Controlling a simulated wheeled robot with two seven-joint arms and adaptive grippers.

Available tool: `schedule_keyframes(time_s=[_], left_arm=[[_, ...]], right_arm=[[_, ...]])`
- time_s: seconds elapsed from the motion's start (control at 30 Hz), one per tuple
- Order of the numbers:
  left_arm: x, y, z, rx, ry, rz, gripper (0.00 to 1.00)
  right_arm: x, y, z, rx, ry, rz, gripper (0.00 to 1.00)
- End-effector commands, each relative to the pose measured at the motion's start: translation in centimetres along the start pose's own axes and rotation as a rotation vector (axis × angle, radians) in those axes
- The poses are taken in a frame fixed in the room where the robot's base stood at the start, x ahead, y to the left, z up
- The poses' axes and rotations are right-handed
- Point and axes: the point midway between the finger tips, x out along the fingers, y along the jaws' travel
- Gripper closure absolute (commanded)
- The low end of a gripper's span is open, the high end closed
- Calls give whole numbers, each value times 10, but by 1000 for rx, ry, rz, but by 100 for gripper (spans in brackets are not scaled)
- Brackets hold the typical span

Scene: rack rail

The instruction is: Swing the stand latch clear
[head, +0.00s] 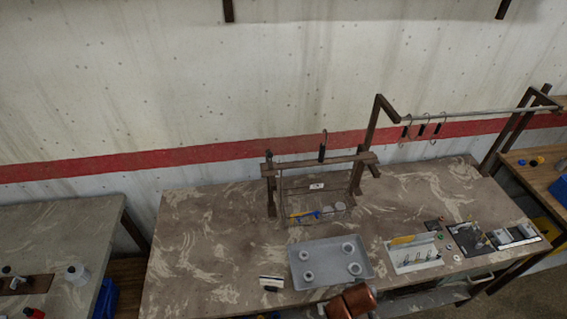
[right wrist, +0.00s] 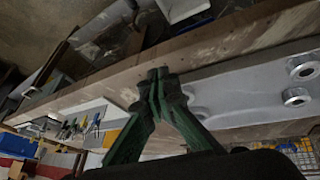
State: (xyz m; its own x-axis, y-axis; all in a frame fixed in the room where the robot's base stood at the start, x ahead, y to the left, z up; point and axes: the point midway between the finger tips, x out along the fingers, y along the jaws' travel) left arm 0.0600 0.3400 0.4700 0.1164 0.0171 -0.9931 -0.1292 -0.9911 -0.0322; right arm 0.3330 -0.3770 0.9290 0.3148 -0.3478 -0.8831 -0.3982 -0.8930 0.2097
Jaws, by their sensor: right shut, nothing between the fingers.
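A dark stand (head: 357,178) with two uprights and crossbars stands on the marbled workbench in the head view. A hook with a black grip (head: 322,152) stands up at its top bar. A small white tag (head: 317,186) shows on a lower bar. I cannot make out which part is the latch. My right gripper (right wrist: 158,78) has green fingers that are shut and empty in the right wrist view. It is over the bench's front edge, beside the grey tray (right wrist: 235,92), and not at the stand. My left gripper is not in view.
The grey tray (head: 330,278) holds several pale rings. A rail (head: 470,115) with hanging hooks is at the back right. A white board with tools (head: 412,258) and dark panels (head: 470,238) lie right of the tray. The bench's left part (head: 205,235) is clear.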

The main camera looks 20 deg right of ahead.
Motion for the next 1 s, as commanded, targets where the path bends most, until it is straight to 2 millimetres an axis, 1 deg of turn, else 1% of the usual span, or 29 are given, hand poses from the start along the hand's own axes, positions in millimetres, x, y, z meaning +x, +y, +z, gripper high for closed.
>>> schedule_keyframes(time_s=[0.03, 0.2, 0.27, 0.33, 0.37, 0.4, 0.67, 0.77, 0.87, 0.9, 0.97, 1.0], left_arm=[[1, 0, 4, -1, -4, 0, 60], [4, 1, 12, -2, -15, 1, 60], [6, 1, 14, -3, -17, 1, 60], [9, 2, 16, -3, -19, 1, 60], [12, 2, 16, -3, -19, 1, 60], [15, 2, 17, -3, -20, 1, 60], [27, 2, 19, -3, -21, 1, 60], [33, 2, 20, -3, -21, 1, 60], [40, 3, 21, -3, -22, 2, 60], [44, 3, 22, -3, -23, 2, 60], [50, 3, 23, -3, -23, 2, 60], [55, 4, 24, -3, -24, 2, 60]], right_arm=[[1, 2, 10, -32, -14, -23, 100], [8, 1, 42, -162, -54, -120, 100], [14, -2, 55, -211, -67, -158, 100], [27, -7, 72, -268, -80, -205, 100], [36, -10, 82, -294, -86, -225, 100], [49, -15, 92, -319, -92, -246, 100], [122, -37, 136, -370, -117, -288, 100], [153, -45, 155, -378, -130, -293, 100], [190, -53, 182, -387, -147, -296, 100], [208, -57, 196, -391, -155, -297, 100], [236, -62, 221, -399, -169, -299, 100], [257, -64, 241, -404, -179, -301, 100]])
